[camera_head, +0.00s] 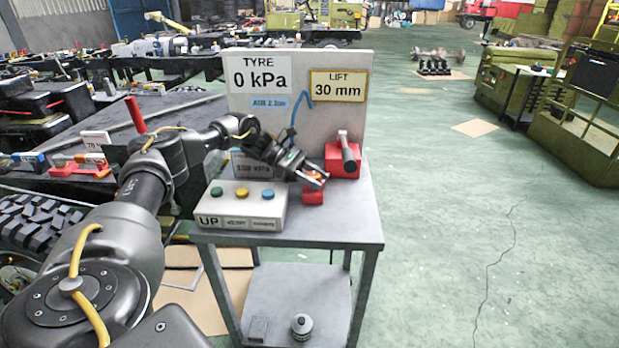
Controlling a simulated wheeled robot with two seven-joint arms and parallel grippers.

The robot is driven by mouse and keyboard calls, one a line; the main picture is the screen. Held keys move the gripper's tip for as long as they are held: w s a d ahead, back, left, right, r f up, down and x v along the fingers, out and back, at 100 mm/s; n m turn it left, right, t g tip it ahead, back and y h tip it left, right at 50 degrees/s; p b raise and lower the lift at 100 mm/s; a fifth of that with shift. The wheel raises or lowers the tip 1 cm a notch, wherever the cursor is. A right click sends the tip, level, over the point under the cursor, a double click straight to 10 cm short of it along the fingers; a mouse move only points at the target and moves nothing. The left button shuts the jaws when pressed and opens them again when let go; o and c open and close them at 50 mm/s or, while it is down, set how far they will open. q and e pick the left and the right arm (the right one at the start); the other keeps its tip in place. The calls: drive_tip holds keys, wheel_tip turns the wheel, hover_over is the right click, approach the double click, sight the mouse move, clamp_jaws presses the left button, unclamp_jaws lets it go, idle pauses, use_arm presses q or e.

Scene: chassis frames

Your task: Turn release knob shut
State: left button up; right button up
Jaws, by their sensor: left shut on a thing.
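The release knob (313,195) is a small red part low on the grey bench top, just right of the button box. My left gripper (316,181) reaches over the bench from the left and is shut on the knob from above. Its fingers hide the top of the knob, so its turn angle cannot be told. My right gripper is out of view.
A button box (238,222) with green, yellow and blue buttons stands left of the knob. A red block with a grey lever (346,155) stands behind right. The back panel (350,118) reads 0 kPa and 30 mm. The floor (470,240) to the right is clear.

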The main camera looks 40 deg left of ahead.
use_arm(q)
drive_tip(key=shift+r, duration=0.2)
drive_tip(key=shift+a, duration=0.1)
drive_tip(key=o, duration=1)
drive_tip(key=shift+a, duration=0.15)
drive_tip(key=shift+c, duration=0.2)
drive_tip(key=shift+r, duration=0.1)
